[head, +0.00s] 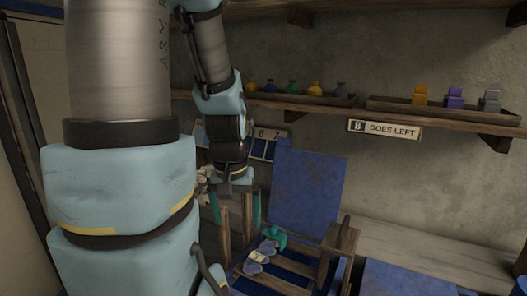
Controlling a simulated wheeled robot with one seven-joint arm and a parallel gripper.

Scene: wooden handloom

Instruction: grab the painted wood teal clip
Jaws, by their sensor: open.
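A small teal piece (278,235), which looks like the painted clip, sits on the wooden frame of the loom, below and right of my gripper. Its exact shape is too small to tell. My gripper (236,218) hangs fingers down from the arm in the head view. Its two fingers stand apart, with teal on their outer sides. It is open and I see nothing held between the fingers. The teal piece is apart from the fingers in the picture; the depth between them is hard to tell.
Grey-blue pieces (262,252) lie beside the teal piece. A blue panel (308,185) rises behind. A wall shelf (430,121) carries small bottles (291,87) and coloured blocks (455,97). A sign (385,129) reads "8 GOES LEFT". My arm hides much of the left side.

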